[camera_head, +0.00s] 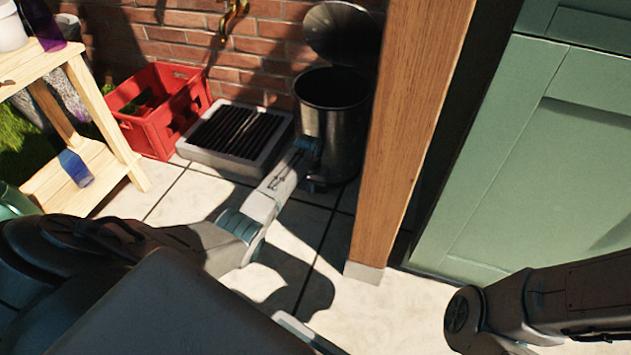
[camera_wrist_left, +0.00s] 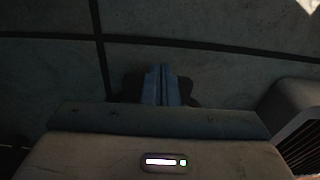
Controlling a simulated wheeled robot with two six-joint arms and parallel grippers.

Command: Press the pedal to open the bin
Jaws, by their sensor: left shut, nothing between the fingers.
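A dark metal pedal bin (camera_head: 335,128) stands upright against the brick wall in the head view. Its round lid (camera_head: 343,32) is raised and leans back, and the dark inside shows. My left gripper (camera_head: 311,150) is low in front of the bin, pointing down at its foot. A dark piece at the bin's foot (camera_head: 316,186), probably the pedal, shows just below the gripper. In the left wrist view the fingers (camera_wrist_left: 161,75) are together and empty, with a dark shape behind them. Whether they touch the pedal is hard to tell. My right gripper is out of view.
A grated drain block (camera_head: 190,158) lies left of the bin, with a red crate (camera_head: 165,145) beyond it. A wooden post (camera_head: 405,140) stands close right of the bin. A wooden shelf table (camera_head: 105,120) is at left, a green cabinet (camera_head: 545,170) at right.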

